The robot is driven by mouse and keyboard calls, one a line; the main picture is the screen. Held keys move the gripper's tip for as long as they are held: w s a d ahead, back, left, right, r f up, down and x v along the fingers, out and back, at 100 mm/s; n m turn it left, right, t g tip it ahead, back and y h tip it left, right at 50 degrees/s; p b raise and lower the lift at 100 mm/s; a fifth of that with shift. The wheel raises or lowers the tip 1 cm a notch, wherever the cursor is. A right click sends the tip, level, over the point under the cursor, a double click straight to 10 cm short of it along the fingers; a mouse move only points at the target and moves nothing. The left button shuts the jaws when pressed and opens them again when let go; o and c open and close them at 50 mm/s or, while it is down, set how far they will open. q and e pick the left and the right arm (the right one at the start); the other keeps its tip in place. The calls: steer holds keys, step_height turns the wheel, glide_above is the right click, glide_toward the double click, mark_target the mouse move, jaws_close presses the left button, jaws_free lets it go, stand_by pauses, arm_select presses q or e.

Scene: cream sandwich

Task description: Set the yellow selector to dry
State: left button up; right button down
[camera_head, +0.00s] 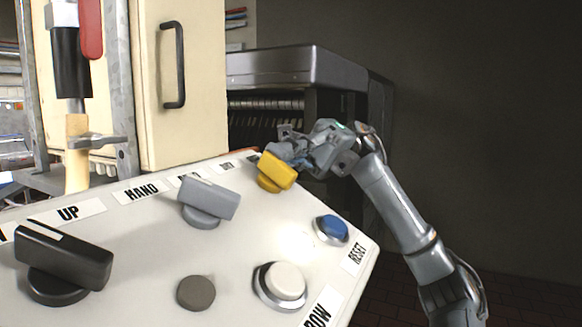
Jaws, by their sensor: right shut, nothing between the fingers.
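The yellow selector (277,171) is a block-shaped knob at the far edge of the cream control panel (240,268). My right gripper (285,147) is at its upper right side, with the fingers against or very close to the knob; I cannot tell whether they touch. The gripper is shut and holds nothing. A small label behind the knob is partly hidden and too small to read, so the word "dry" cannot be made out. My left gripper is not in view.
A grey selector (209,199) and a black selector (63,258) stand on the panel to the left. A blue button (331,229), a white button (285,281) and a dark grey button (196,292) sit nearer. A cream door (205,90) with a black handle stands behind.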

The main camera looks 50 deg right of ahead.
steer(key=shift+w+r, duration=0.15)
steer(key=shift+w+a+r, duration=0.15)
steer(key=shift+a, duration=0.15)
steer(key=w+d, duration=0.1)
steer(key=d, duration=1)
steer(key=shift+d+f, duration=0.35)
steer(key=shift+d, duration=0.05)
stand_by(0.3)
